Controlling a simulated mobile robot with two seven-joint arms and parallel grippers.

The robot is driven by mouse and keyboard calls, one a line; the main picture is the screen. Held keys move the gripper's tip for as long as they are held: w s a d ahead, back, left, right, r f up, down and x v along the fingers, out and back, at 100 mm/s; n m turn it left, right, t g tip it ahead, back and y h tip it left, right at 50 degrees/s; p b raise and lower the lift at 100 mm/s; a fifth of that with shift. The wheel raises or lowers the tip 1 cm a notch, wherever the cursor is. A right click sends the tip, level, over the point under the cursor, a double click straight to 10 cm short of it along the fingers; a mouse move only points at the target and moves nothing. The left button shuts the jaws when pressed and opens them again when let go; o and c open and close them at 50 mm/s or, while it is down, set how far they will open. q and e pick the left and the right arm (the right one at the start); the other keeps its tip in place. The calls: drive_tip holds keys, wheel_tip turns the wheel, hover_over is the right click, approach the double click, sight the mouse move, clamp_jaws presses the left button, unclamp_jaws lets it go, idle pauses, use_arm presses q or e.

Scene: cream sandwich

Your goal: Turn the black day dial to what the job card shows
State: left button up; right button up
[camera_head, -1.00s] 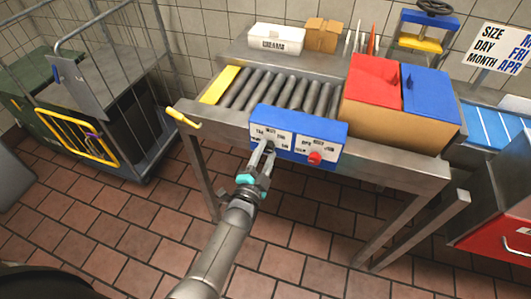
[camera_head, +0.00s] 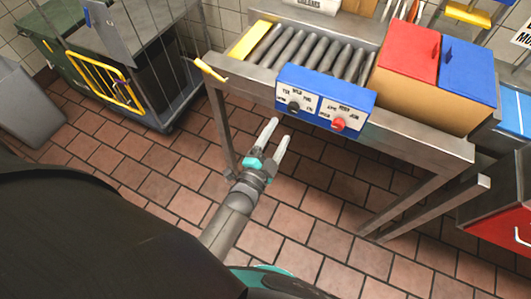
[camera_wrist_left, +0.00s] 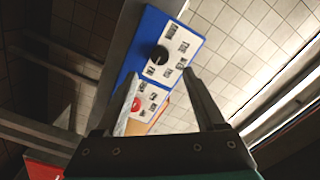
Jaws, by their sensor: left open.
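The black day dial (camera_head: 294,106) sits on the left white panel of a blue control box (camera_head: 326,92), with small day labels around it. Where it points is too small to tell. A red dial (camera_head: 338,124) is on the right panel. In the left wrist view, the black dial (camera_wrist_left: 159,55) and red dial (camera_wrist_left: 136,104) show beyond the fingers. My left gripper (camera_head: 279,130) is open and empty, below and in front of the box, apart from the black dial. Only a corner of the job card (camera_head: 524,37) shows at the right edge; its day line is out of view. My right gripper is not in view.
The box is fixed to the front of a steel roller table (camera_head: 428,147). A yellow handle (camera_head: 209,69) sticks out at its left corner. A cardboard bin with red and blue lids (camera_head: 407,52) stands to the right. A wire cage trolley is at left. Floor before the table is clear.

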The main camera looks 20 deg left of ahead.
use_arm(q)
drive_tip(key=s, duration=0.7)
drive_tip(key=shift+s+a, duration=0.15)
drive_tip(key=shift+s, duration=0.05)
drive_tip(key=s+d+f+n+g+b, duration=0.1)
drive_tip(key=s+f+n+g, duration=0.3)
drive_tip(key=f, duration=0.8)
drive_tip(key=s+f+n+g+b, duration=0.1)
drive_tip(key=s+f+g, duration=0.5)
drive_tip(key=f, duration=0.5)
drive_tip(key=s+a+f+n+g, duration=0.1)
drive_tip(key=s+f+g, duration=0.1)
drive_tip(key=s+f, duration=0.2)
drive_tip(key=s+a+f+n+g+b, duration=0.1)
drive_tip(key=s+f, duration=0.3)
drive_tip(key=s, duration=0.5)
drive_tip(key=s+a+f+n+g+b, duration=0.1)
drive_tip(key=s+a+f+n+g, duration=0.1)
drive_tip(key=s, duration=0.5)
wheel_tip(320, 180, down, 2)
drive_tip(key=shift+s+a+g+y, duration=0.3)
drive_tip(key=shift+a+g, duration=0.15)
drive_tip(key=shift+g, duration=0.55)
